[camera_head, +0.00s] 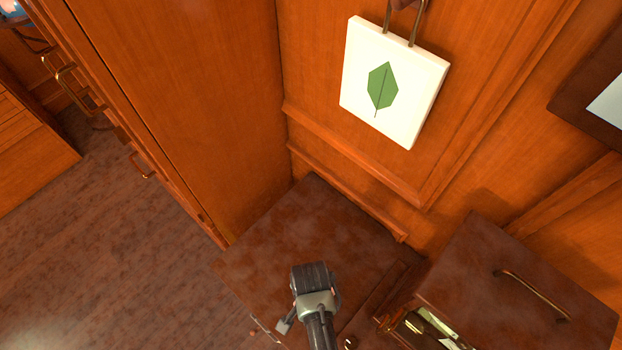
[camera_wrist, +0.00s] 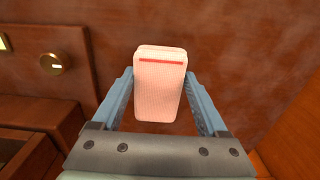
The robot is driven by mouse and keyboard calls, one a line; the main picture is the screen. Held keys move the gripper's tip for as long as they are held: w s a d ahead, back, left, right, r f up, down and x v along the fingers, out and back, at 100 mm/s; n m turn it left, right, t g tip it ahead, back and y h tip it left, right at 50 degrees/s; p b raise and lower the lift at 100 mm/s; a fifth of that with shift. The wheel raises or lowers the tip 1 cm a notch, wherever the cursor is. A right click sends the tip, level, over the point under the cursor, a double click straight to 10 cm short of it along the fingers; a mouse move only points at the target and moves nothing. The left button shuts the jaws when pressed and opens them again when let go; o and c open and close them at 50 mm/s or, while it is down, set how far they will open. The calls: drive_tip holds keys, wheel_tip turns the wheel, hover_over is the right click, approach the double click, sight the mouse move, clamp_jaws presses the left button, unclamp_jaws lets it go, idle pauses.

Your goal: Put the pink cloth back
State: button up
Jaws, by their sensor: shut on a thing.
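The pink cloth (camera_wrist: 160,92) is a folded, pale pink block with a red stripe near its top edge. It sits between the two blue-grey fingers of my gripper (camera_wrist: 160,80), which is shut on it. In the head view my gripper (camera_head: 315,288) is over the brown cabinet top (camera_head: 320,225), and the cloth is hidden there. In the wrist view a mottled brown surface fills the background behind the cloth; I cannot tell whether the cloth touches it.
A brown case with a brass handle (camera_head: 535,295) stands at the right, with an open compartment (camera_head: 425,330) holding small items. A leaf picture (camera_head: 395,80) hangs on the wood panelling. A tall wooden cabinet (camera_head: 170,100) stands left. Floor (camera_head: 110,250) at lower left is clear.

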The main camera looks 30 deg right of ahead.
drive_tip(key=shift+f, duration=0.45)
drive_tip(key=shift+f, duration=0.1)
drive_tip(key=o, duration=1.1)
